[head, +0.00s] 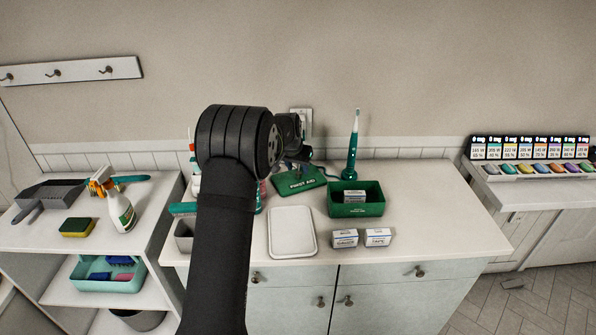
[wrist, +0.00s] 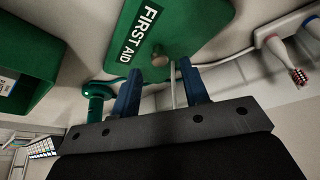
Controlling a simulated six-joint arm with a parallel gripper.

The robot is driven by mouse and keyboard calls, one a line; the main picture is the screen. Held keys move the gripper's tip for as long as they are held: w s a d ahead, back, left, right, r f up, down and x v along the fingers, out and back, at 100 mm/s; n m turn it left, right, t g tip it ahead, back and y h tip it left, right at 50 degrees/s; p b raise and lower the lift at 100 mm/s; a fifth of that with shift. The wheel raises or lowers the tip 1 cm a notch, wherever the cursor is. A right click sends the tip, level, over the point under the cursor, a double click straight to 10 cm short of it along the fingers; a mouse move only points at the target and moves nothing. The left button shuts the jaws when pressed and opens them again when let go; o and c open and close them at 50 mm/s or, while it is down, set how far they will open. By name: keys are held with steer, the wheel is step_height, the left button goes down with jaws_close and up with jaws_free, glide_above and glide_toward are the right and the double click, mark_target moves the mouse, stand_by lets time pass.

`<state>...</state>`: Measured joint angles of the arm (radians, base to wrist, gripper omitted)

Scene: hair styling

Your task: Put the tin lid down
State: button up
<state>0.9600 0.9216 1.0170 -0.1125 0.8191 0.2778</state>
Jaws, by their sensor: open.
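The green tin lid (head: 300,183), marked FIRST AID, lies on the white counter behind a white tray. In the wrist view the lid (wrist: 195,25) fills the top middle, with its small knob (wrist: 159,55) near the edge closest to my gripper (wrist: 160,72). My gripper is open and its two blue fingers stand apart, with the knob just beyond the gap between their tips. Nothing is held. The open green tin (head: 356,208) stands to the right of the lid with a small box inside. My arm hides part of the counter left of the lid.
The white tray (head: 292,232) lies in front of the lid. Two small boxes (head: 344,238) stand before the tin. A teal electric toothbrush (head: 352,147) stands upright behind it. Bottles crowd the left, partly hidden by my arm. The counter's right side is clear.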

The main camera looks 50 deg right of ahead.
steer(key=v, duration=0.9)
steer(key=shift+r, duration=0.2)
steer(key=shift+a, duration=0.1)
steer(key=x, duration=1.1)
steer(key=shift+f, duration=0.4)
steer(key=shift+d+r, duration=0.15)
steer(key=shift+d, duration=0.1)
steer(key=shift+r, duration=1.6)
